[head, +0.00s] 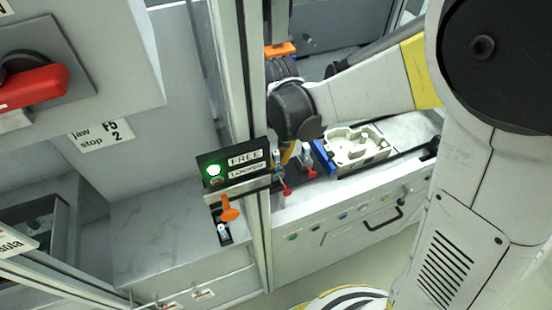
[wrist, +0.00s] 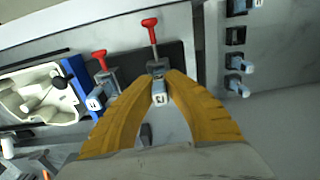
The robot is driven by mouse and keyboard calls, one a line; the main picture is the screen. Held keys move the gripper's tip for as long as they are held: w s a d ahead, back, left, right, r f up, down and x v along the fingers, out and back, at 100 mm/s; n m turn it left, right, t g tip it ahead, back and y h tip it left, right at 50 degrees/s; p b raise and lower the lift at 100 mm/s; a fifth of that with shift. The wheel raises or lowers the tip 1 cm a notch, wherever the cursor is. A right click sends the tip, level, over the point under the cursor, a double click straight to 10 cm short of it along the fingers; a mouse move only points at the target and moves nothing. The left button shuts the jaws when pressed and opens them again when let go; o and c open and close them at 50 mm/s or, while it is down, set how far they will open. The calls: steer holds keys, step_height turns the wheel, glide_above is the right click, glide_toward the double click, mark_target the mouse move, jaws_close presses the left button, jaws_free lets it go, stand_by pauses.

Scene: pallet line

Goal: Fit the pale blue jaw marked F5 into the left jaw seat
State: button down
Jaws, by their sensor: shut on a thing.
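My gripper (wrist: 166,84) is shut on a small pale blue block (wrist: 160,99), which carries a dark mark too small to read surely as F5. The block is between the yellow fingertips, at the foot of a red-handled clamp (wrist: 151,32) in the wrist view. I cannot tell whether it touches a seat. Beside it, another red-handled clamp (wrist: 103,66) stands over a pale block (wrist: 96,99). In the head view my gripper (head: 290,155) is over the clamp area, and its fingertips and the held block are largely hidden. The seat itself is hidden.
A cream casting (head: 360,146) lies beside a blue block (head: 323,157) on the bench. A sign (head: 235,163) shows a green light at FREE, above an orange lever (head: 229,209). A label (head: 100,134) reads jaw F5, stop 2.

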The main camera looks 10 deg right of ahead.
steer(key=shift+f+b, duration=0.4)
steer(key=shift+f, duration=0.1)
stand_by(0.3)
steer(key=c, duration=1.5)
jaws_free()
steer(key=shift+o, duration=0.2)
steer(key=shift+r, duration=0.1)
step_height(320, 180, up, 12)
steer(key=shift+d+f, duration=0.1)
steer(key=s+d+r+m+t, duration=0.1)
steer(key=s+d+m+t, duration=0.2)
steer(key=s+d+t, duration=0.4)
steer(key=s+d, duration=0.3)
steer(key=d, duration=0.3)
steer(key=shift+s+d+r, duration=0.15)
steer(key=shift+s, duration=0.25)
